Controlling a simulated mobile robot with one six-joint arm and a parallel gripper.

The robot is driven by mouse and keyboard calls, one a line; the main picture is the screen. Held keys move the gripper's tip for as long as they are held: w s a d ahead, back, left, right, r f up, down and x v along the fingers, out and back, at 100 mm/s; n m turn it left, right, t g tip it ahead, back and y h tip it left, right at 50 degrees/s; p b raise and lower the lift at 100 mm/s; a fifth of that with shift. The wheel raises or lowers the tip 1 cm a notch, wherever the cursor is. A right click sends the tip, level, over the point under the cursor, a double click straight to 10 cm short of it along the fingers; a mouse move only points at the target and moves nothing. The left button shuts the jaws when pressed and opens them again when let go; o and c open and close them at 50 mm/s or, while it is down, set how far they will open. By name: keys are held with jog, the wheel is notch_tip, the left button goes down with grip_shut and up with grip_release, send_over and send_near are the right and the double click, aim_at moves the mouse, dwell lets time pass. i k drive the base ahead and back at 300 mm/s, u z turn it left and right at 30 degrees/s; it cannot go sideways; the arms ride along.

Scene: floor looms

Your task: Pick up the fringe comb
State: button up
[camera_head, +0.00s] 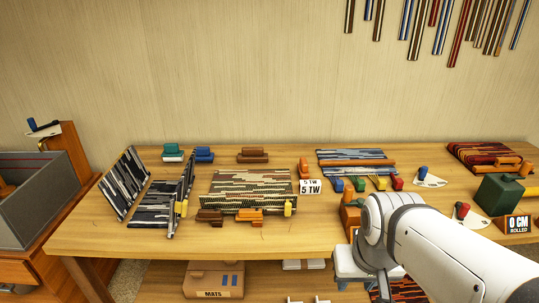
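I cannot pick out the fringe comb with certainty. A small yellow piece with a forked end (379,183) lies in a row of small coloured pieces on the table, in front of a blue striped mat, and may be a comb. My white arm comes in from the lower right and covers part of the table's front edge. My gripper is not clearly seen. Two small white tips at the bottom edge may belong to it, but its fingers cannot be made out. Nothing is seen held.
The wooden table (110,243) holds striped mats (250,182), upright mat panels (124,183), orange and brown blocks (249,217), a "5 TW" sign (311,187) and a green block (497,195). A grey bin (40,195) stands left. A "MATS" box (213,281) sits below. Rods hang on the wall.

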aim_at(302, 167)
jog(key=i, duration=1)
jog(key=u, duration=0.05)
